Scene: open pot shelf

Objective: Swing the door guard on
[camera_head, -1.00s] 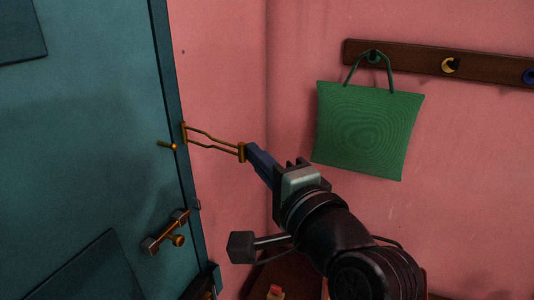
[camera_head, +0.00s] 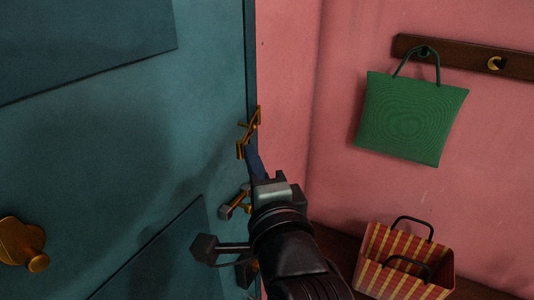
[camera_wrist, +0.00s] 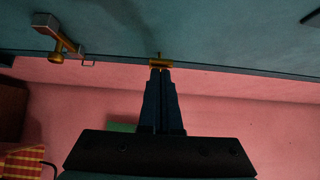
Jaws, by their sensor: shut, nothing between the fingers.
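The door guard (camera_head: 250,132) is a brass loop hinged at the edge of the teal door (camera_head: 120,130). In the head view it now lies folded against the door edge, over the spot where a small brass knob stood out. My gripper (camera_head: 253,158) is shut and empty, its dark fingertips at the guard's lower end. In the wrist view the fingertips (camera_wrist: 160,72) point at the brass end of the guard (camera_wrist: 161,65), touching or nearly touching it. Whether the loop sits around the knob is hard to tell.
A brass door handle (camera_head: 235,201) sits just below the guard, close to my wrist. A round brass fitting (camera_head: 24,245) is at lower left. A green bag (camera_head: 412,115) hangs from a wooden hook rail (camera_head: 470,57). A striped basket (camera_head: 376,258) stands at lower right.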

